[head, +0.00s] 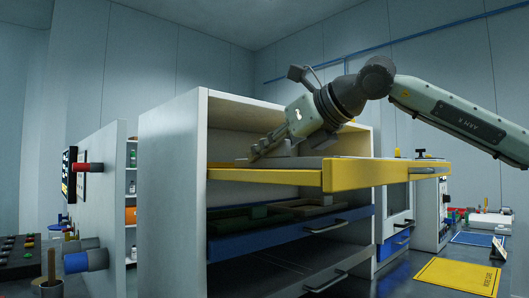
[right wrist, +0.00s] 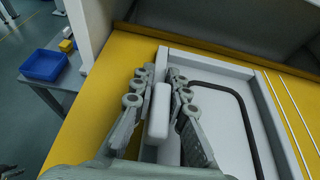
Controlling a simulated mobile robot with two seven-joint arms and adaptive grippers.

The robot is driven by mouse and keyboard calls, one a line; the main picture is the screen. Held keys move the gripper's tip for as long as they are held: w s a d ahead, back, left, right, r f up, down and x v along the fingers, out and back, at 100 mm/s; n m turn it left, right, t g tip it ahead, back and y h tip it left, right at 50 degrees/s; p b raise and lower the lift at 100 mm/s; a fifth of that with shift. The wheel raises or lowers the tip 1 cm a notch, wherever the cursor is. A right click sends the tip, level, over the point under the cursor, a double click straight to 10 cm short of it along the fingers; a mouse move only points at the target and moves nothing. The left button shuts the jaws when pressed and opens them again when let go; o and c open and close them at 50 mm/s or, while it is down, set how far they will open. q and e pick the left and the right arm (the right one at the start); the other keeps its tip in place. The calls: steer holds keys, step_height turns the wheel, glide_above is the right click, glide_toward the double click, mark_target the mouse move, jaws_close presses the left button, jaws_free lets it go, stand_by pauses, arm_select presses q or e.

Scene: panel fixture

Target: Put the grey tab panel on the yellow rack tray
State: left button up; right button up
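The grey tab panel (right wrist: 215,100) lies flat over the yellow rack tray (right wrist: 95,100), with a dark outline on its face and a pale raised tab (right wrist: 158,112) near one edge. In the head view the yellow tray (head: 330,175) is pulled out of the white rack, and only a thin grey edge of the panel (head: 310,162) shows on it. My right gripper (head: 262,150) reaches down to the panel from above. In the right wrist view its fingers (right wrist: 161,90) close on both sides of the tab and appear to touch it. My left gripper is not in view.
The white rack cabinet (head: 172,165) stands around the trays. Below the yellow tray are a blue tray (head: 290,232) with parts on it and a dark tray (head: 285,270). A yellow mat (head: 457,277) lies on the bench at right. A blue bin (right wrist: 43,64) stands beyond the rack.

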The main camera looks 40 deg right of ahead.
steer(key=o, duration=0.4)
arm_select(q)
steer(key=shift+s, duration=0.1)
arm_select(e)
steer(key=shift+s+r, duration=0.1)
steer(key=shift+r, duration=0.05)
